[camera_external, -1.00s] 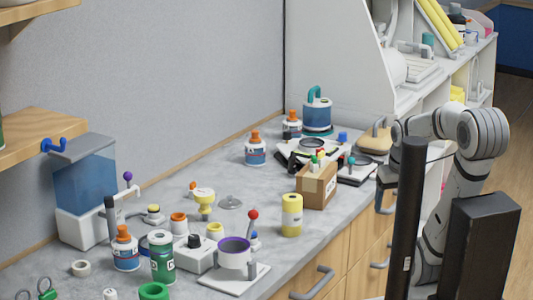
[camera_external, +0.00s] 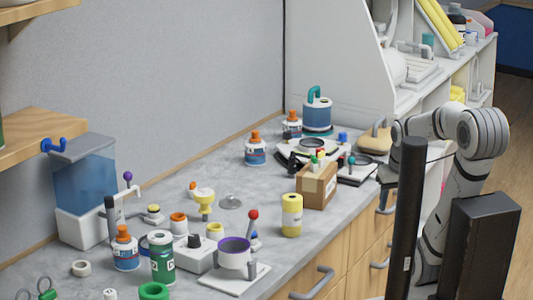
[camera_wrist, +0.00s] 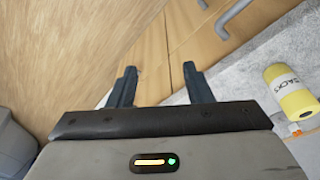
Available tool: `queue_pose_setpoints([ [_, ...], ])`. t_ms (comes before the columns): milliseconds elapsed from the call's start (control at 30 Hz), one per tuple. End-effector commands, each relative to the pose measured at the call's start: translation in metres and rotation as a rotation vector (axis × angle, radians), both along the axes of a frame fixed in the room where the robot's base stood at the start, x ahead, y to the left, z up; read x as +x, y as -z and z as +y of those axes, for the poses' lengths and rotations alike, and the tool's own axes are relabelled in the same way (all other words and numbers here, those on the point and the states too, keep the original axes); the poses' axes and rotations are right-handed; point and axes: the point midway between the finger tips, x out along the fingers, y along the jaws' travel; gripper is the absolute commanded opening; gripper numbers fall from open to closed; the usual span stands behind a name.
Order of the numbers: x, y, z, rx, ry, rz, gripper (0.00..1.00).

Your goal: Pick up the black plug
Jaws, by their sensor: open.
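A small black piece (camera_external: 194,241) sits on top of a white box (camera_external: 195,257) on the counter in the external view. It may be the black plug, but it is too small to be sure. No black plug shows in the wrist view. My gripper (camera_wrist: 158,80) is open in the wrist view, its two dark fingers apart with nothing between them. It points towards the wooden cabinet fronts and the counter edge. In the external view the arm is to the right of the counter, far from the black piece, and the gripper is not clearly visible behind a dark post.
A yellow jar (camera_external: 291,215) stands near the counter's front edge; it also shows in the wrist view (camera_wrist: 292,92). A cardboard box (camera_external: 317,186) is behind it. A white stand with a purple-rimmed cup (camera_external: 234,253) is beside the white box. Drawer handles (camera_external: 312,284) protrude below the counter.

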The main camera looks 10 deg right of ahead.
Motion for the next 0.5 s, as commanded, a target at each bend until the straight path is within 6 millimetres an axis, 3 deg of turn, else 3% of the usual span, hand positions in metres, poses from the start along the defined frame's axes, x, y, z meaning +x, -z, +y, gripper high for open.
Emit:
queue_pose_setpoints([
  [133, 0.011, -0.008, 0.002, 0.002, -0.011, -0.002, 0.46],
  [233, 0.037, -0.023, 0.006, 0.007, -0.037, -0.007, 0.46],
  [500, 0.159, -0.066, 0.030, 0.022, -0.164, -0.043, 0.46],
])
